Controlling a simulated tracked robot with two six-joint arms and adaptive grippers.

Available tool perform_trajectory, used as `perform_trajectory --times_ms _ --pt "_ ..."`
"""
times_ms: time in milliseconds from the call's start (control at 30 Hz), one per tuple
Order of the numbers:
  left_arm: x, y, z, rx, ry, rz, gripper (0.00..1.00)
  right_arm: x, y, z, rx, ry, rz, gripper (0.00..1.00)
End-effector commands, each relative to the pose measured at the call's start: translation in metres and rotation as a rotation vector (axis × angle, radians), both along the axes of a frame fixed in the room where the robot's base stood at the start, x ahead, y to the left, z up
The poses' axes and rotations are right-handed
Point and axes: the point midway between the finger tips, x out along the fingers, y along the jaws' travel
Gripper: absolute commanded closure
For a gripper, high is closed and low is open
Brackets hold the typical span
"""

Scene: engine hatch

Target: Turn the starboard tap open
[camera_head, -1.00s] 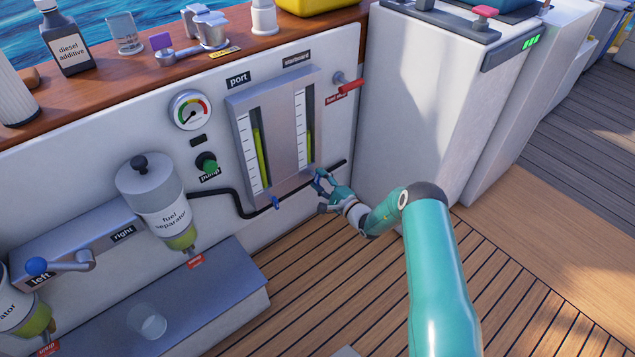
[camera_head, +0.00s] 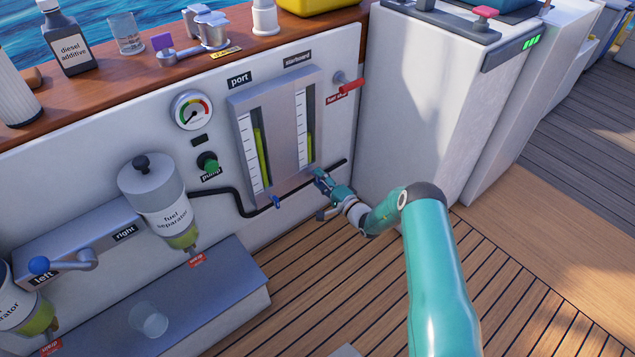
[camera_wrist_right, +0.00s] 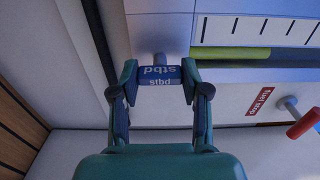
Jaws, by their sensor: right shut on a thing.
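The starboard tap (camera_wrist_right: 159,78) is a small blue handle marked "stbd" in the right wrist view. It sits on a short grey stem below the starboard sight gauge (camera_head: 306,125). My right gripper (camera_head: 319,176) is at the tap at the gauge's lower end. In the right wrist view its two fingers (camera_wrist_right: 160,88) are shut on the blue handle, one on each side. In the head view the fingers hide most of the tap. The port tap (camera_head: 276,202), also blue, hangs below the port gauge (camera_head: 254,150). My left gripper is not in view.
A black hose (camera_head: 234,196) runs along the panel below the gauges. A red fuel stop lever (camera_head: 350,86) sticks out at upper right. The fuel separator (camera_head: 160,205) and the green pump button (camera_head: 207,162) are left. A white cabinet (camera_head: 420,110) stands close on the right.

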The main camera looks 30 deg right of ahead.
Motion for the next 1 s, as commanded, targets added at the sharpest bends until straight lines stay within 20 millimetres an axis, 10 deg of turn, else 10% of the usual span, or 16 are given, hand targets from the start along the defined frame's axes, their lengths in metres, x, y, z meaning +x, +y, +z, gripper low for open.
perform_trajectory --times_ms 100,133,267,733,1000 --pt "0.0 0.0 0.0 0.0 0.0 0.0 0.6 0.001 0.007 -0.003 0.0 0.007 0.014 0.89" --pt "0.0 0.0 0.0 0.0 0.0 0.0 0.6 0.0 0.007 -0.003 0.0 0.007 0.014 0.53" --pt "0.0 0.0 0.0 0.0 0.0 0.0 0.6 0.0 0.005 -0.003 0.001 0.006 0.011 0.31" --pt "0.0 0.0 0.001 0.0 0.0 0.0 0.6 -0.008 0.0 -0.001 0.002 0.004 0.002 0.29" --pt "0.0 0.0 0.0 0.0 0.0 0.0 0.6 -0.054 -0.004 -0.002 0.005 0.006 0.0 0.29"
